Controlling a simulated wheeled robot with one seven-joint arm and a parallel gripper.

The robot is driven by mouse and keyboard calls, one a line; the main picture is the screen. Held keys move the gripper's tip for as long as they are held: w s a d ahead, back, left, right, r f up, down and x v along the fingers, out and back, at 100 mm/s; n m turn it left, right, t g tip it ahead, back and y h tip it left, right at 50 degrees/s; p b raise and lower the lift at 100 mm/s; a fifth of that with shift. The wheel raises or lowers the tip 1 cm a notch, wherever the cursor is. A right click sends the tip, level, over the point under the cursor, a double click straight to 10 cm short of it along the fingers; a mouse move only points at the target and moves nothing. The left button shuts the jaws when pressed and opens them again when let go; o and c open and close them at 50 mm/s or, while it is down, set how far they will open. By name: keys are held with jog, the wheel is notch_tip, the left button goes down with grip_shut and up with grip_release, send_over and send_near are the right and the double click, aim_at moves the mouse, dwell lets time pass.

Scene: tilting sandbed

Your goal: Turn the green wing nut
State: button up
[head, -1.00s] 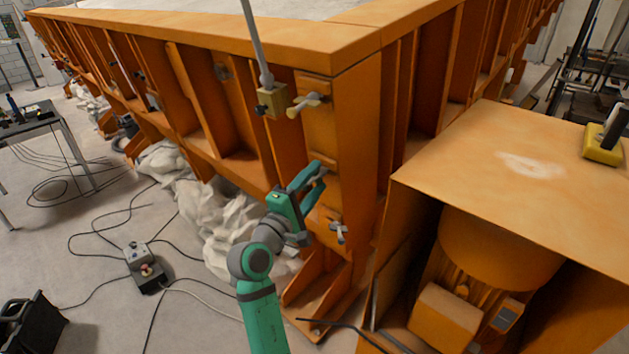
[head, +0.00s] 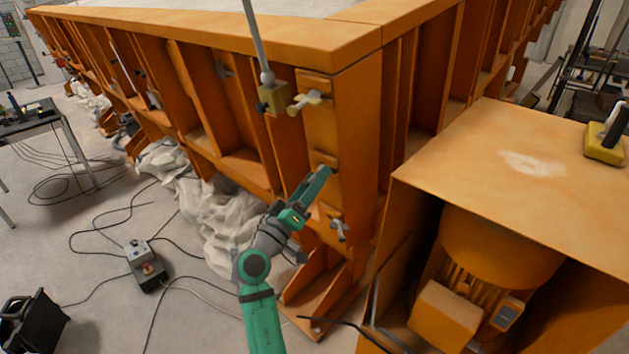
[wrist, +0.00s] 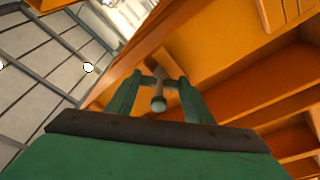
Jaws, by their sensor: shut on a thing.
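My gripper (head: 322,175) reaches up to the front corner post of the orange sandbed frame (head: 355,150). In the wrist view its two green fingers (wrist: 160,78) stand on either side of a small wing nut (wrist: 158,103) with a dull green round end, and they are shut on its wings. In the head view the fingers hide most of this nut. The gripper is seen nearly edge-on there, tilted up to the right.
A pale-winged nut (head: 308,101) sits above my gripper and a grey one (head: 338,230) below it. A brass block with a grey rod (head: 271,98) is at upper left. An orange motor housing (head: 510,170) stands close on the right. Cables and a control box (head: 146,266) lie on the floor.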

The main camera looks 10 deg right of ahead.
jog(key=m+h, duration=0.1)
jog(key=m, duration=0.2)
jog(key=m+g, duration=0.1)
jog(key=m, duration=0.2)
jog(key=shift+w+a+f+m+h, duration=0.1)
jog(key=shift+f+m+h, duration=0.1)
jog(key=shift+m+h, duration=0.15)
jog(key=o, duration=1.1)
jog(key=shift+c, duration=0.2)
jog(key=v, duration=1.1)
jog(key=shift+w, duration=0.1)
